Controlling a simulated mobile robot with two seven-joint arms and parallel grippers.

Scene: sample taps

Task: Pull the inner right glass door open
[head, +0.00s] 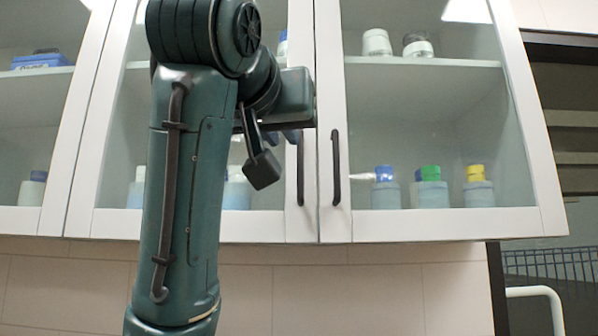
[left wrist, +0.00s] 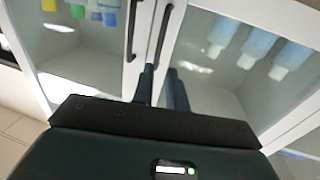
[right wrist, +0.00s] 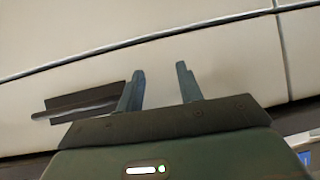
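The middle glass door (head: 302,222), second from the cabinet's right end, is shut. Its black vertical handle (head: 300,172) is at its right edge. It also shows in the left wrist view (left wrist: 165,30). My left gripper (head: 291,137) is at this handle, partly hidden by my wrist in the head view. In the left wrist view its two fingers (left wrist: 160,72) are apart, with the handle's end between their tips; I cannot tell whether they touch it. My right gripper (right wrist: 160,72) is open and empty, seen only in the right wrist view.
The rightmost glass door (head: 440,226) is shut, its handle (head: 336,168) close beside the first. Bottles with blue (head: 385,188), green (head: 430,188) and yellow caps (head: 479,188) stand behind it. A dark bar-like part (right wrist: 85,103) lies left of my right gripper, near pale panels.

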